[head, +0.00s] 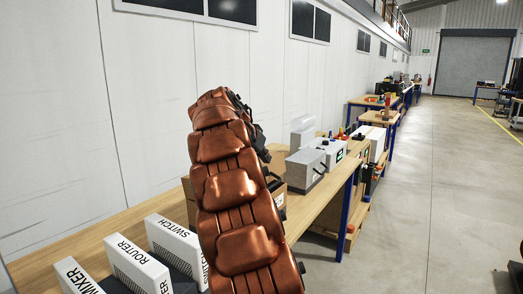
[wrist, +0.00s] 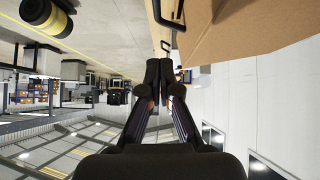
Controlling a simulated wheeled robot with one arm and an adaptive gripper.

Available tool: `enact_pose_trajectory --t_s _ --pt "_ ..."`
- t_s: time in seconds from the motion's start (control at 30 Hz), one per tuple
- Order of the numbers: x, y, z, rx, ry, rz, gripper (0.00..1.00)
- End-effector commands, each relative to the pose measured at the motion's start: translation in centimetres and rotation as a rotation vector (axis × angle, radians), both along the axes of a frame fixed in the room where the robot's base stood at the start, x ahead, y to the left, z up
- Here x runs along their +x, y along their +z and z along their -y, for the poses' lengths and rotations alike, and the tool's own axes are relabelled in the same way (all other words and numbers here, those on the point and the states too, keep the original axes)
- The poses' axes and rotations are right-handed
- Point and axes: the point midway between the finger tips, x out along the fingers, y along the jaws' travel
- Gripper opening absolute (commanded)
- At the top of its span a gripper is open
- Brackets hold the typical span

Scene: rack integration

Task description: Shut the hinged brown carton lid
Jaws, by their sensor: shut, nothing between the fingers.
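The brown carton (head: 187,197) stands on the bench in the head view, mostly hidden behind my copper arm. In the wrist view, whose picture is upside down, a large brown carton surface (wrist: 245,32) fills the upper right. I cannot tell which part of it is the lid or how far the lid stands open. My gripper (wrist: 159,75) is shut and empty, its fingers side by side, just left of and below the carton surface in that picture. I cannot tell whether they touch it. The gripper is mostly hidden behind my arm in the head view.
White boxes labelled mixer (head: 75,277), router (head: 138,268) and switch (head: 178,250) stand at the near end of the wooden bench (head: 327,200). A grey-white device (head: 305,170) stands beyond my arm. The wall runs along the left. The floor (head: 410,220) on the right is clear.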

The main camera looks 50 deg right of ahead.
Motion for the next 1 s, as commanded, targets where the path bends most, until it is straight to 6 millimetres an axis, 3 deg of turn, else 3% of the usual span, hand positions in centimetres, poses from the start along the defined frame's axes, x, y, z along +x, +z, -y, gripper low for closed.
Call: enact_pose_trajectory --t_s 0.27,0.6,1.0 --pt "-0.2 -3.4 3.7 0.003 -0.003 -0.003 0.0" --pt "-0.4 -6.2 3.5 0.0 -0.003 -0.003 0.0" --pt "-0.4 -7.3 3.5 -0.001 -0.001 0.0 0.0"
